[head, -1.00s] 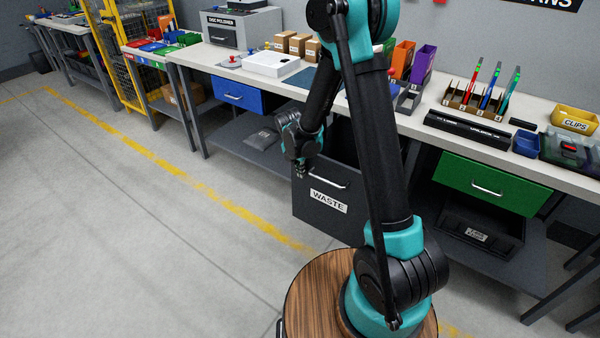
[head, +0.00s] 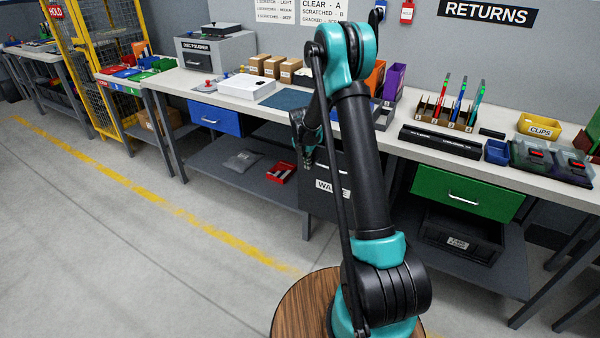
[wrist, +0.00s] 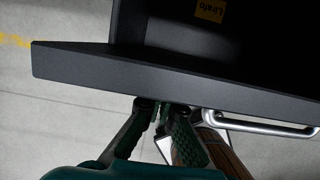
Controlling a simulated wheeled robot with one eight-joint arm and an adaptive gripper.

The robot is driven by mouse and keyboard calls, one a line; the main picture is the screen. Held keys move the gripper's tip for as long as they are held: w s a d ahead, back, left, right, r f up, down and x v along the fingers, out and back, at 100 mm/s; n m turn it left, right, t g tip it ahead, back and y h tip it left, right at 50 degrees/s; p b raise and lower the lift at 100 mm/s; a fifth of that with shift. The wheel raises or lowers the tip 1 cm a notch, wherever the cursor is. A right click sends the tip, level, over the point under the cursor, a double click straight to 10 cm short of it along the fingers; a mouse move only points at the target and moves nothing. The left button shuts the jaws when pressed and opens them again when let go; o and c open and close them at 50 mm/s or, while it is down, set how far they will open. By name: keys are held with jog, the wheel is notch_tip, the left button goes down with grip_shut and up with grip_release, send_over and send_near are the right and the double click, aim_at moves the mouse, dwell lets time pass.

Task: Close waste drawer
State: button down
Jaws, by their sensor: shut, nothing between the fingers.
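The dark grey waste drawer (head: 318,205) is under the bench, with a white label partly hidden behind my arm. The wrist view shows its front panel (wrist: 110,72) from above and part of its dark interior (wrist: 175,30), so it stands at least partly open. A yellow label (wrist: 209,10) shows inside. Its silver handle (wrist: 268,126) is on the outer face, right of my fingers. My gripper (head: 306,166) is shut and empty, at the outer side of the front panel. In the wrist view its fingertips (wrist: 160,103) are at the panel, apparently touching it.
A blue drawer (head: 214,118) and a green drawer (head: 467,191) in the same bench look closed. A red bin (head: 282,172) and a grey bag (head: 242,161) lie on the lower shelf (head: 232,180). A bench leg stands left of the waste drawer. The floor in front is clear.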

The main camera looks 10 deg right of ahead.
jog(key=shift+w+d, duration=0.5)
jog(key=shift+w, duration=0.2)
jog(key=shift+w+d, duration=0.45)
jog(key=shift+w, duration=0.2)
